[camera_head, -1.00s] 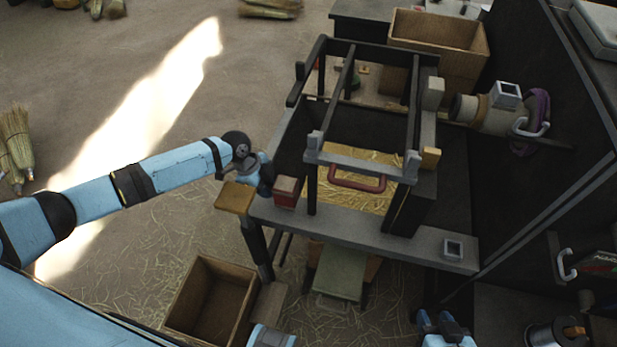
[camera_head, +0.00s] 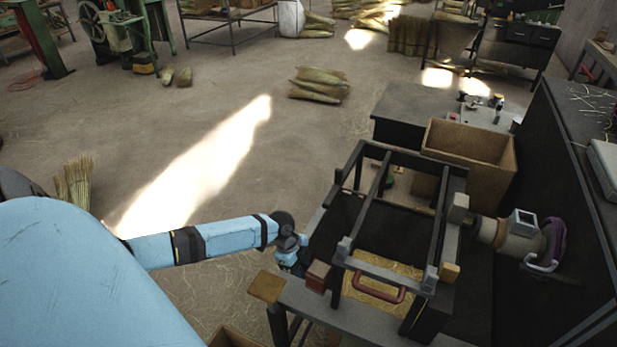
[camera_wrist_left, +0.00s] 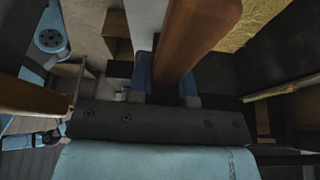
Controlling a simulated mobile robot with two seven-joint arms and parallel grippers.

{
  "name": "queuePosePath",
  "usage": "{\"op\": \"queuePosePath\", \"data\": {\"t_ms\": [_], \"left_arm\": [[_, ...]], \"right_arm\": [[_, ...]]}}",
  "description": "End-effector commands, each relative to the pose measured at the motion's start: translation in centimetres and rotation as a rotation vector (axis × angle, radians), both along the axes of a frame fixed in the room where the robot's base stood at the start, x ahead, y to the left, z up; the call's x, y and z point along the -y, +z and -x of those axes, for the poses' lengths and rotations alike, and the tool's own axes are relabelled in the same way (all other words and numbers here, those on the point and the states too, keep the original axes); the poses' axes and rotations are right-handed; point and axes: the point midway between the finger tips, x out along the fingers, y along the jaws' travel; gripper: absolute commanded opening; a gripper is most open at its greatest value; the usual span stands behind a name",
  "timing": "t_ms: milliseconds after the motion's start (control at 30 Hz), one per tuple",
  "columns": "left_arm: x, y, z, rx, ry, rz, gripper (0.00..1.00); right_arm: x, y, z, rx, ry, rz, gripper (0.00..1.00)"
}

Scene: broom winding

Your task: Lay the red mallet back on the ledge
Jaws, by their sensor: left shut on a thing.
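The red mallet shows in the head view as a small red block (camera_head: 318,276) with a paler top, at the front left corner of the dark frame. In the left wrist view a reddish-brown bar (camera_wrist_left: 190,40), which looks like part of the mallet, rises from between blue fingers. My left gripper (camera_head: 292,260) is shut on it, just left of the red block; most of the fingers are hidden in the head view. A small brown wooden ledge (camera_head: 266,287) juts out at the bench's left front corner, below my gripper. My right gripper is out of view.
The dark frame (camera_head: 383,268) with a red handle (camera_head: 378,291) stands over straw, close right of my gripper. A cardboard box (camera_head: 470,158) stands behind it. A motor-like unit (camera_head: 508,238) is at right. Open floor lies to the left.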

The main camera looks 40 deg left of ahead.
Motion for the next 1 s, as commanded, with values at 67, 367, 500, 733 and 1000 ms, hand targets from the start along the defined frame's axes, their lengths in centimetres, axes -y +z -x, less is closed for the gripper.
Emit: {"op": "queuePosePath", "data": {"t_ms": [67,367,500,733,1000], "left_arm": [[0.1,-0.7,0.0,0.000,0.000,0.001,0.00],[0.1,-3.8,-0.1,0.001,0.001,0.002,0.00],[0.1,-5.5,-0.1,0.001,0.000,0.002,0.00],[0.1,-7.8,-0.1,0.000,0.000,0.001,0.00],[0.1,-8.4,-0.1,0.001,-0.001,0.001,0.00]], "right_arm": [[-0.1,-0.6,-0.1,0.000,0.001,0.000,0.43],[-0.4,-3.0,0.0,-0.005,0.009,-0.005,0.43],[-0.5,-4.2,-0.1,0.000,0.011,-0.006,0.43],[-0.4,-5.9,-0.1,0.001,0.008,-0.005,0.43],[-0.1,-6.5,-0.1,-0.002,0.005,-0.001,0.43]]}}
